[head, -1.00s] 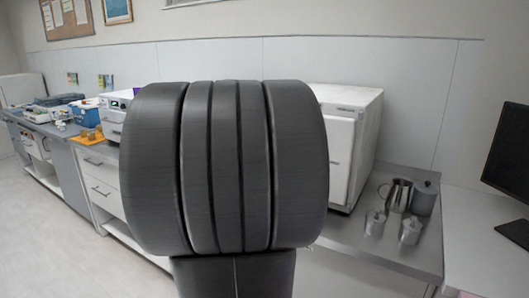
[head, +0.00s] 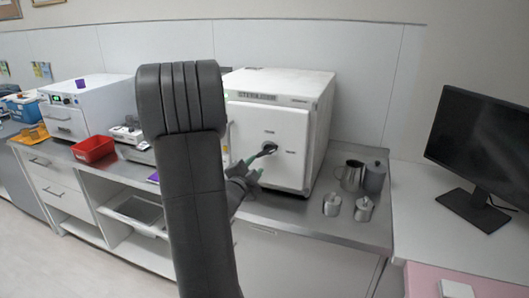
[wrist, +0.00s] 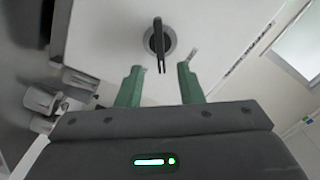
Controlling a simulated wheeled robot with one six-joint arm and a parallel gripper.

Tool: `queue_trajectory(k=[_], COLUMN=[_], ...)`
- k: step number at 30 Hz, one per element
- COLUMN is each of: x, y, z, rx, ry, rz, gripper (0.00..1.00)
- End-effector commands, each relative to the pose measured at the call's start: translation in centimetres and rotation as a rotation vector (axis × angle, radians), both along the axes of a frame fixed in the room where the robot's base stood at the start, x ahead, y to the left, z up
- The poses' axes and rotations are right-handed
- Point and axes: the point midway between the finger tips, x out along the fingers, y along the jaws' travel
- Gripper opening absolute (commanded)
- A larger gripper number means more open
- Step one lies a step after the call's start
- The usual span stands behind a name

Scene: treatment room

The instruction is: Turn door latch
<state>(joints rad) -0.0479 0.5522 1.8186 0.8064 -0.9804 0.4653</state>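The white sterilizer (head: 300,125) stands on the steel counter in the head view. Its door carries a dark latch handle on a round base (head: 269,147). The latch (wrist: 158,42) shows in the wrist view just beyond my fingertips, roughly centred between them. My gripper (head: 257,174) is in front of the door, a little below and left of the latch in the head view. My arm hides the sterilizer's left side in the head view.
Metal canisters (head: 363,208) and a steel jug (head: 352,176) stand right of the sterilizer. A monitor (head: 480,140) is farther right. A red tray (head: 93,149) and a white device (head: 88,106) are on the left. Bare counter (head: 300,215) lies in front of the sterilizer.

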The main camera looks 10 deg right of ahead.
Motion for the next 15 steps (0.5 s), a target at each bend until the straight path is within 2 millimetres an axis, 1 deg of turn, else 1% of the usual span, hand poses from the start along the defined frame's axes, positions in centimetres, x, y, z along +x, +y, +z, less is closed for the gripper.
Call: queue_trajectory(k=[1, 6, 12, 15], x=[1.0, 3.9, 6.3, 6.9], y=[-0.8, -2.7, -4.3, -4.7], z=[0.2, 0.2, 0.1, 0.1], rx=[0.000, 0.000, 0.000, 0.001], ry=[0.002, 0.001, 0.002, 0.002], rz=[-0.004, -0.002, 0.000, 0.001], gripper=[0.34, 0.34, 0.34, 0.34])
